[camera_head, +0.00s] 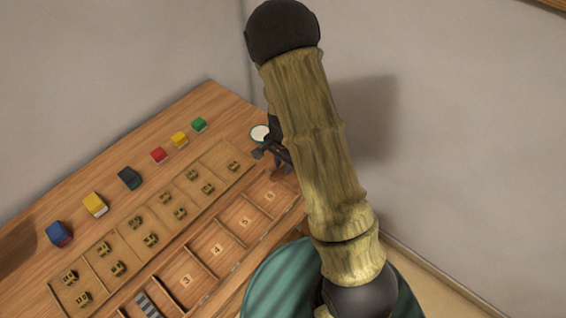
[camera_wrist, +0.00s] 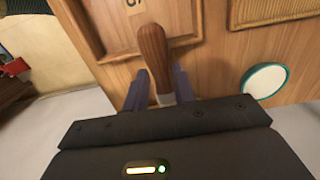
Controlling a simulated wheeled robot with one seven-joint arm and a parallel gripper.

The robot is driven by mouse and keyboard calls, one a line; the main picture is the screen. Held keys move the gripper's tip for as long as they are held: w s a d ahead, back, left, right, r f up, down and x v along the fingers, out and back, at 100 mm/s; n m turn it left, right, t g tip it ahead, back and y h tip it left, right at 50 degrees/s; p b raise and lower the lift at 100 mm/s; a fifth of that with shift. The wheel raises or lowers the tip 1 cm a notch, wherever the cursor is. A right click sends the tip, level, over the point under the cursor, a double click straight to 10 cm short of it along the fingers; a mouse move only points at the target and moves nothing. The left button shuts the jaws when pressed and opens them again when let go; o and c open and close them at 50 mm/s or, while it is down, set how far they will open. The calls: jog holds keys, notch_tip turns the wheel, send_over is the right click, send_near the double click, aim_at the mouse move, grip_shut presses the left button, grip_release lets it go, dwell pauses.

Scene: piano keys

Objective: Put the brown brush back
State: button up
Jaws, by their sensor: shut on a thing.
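The brown brush (camera_wrist: 154,50) shows in the wrist view as a brown wooden handle with a pale metal band at its lower end. My gripper (camera_wrist: 158,88) is shut on it, one finger on each side near the band. The handle points away from the gripper, towards a numbered compartment; any bristles are hidden. In the head view my gripper (camera_head: 272,152) is over the far right end of the wooden table, beside the white disc. There the brush cannot be made out, and my arm covers part of that area.
The wooden table (camera_head: 110,160) carries numbered compartments (camera_head: 217,249) and a tray of small brass-coloured pieces (camera_head: 150,240). Coloured blocks (camera_head: 95,204) stand behind it. A white disc with a teal rim (camera_wrist: 266,80) lies right of the brush. A teal round surface (camera_head: 285,280) is in front.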

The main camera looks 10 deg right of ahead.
aim_at(283, 167)
jog(key=shift+f, duration=0.35)
jog(key=shift+f+b, duration=0.1)
jog(key=shift+b, duration=0.2)
jog(key=o, duration=1)
notch_tip(283, 167, up, 13)
jog(key=shift+p, duration=0.3)
jog(key=shift+d, duration=0.1)
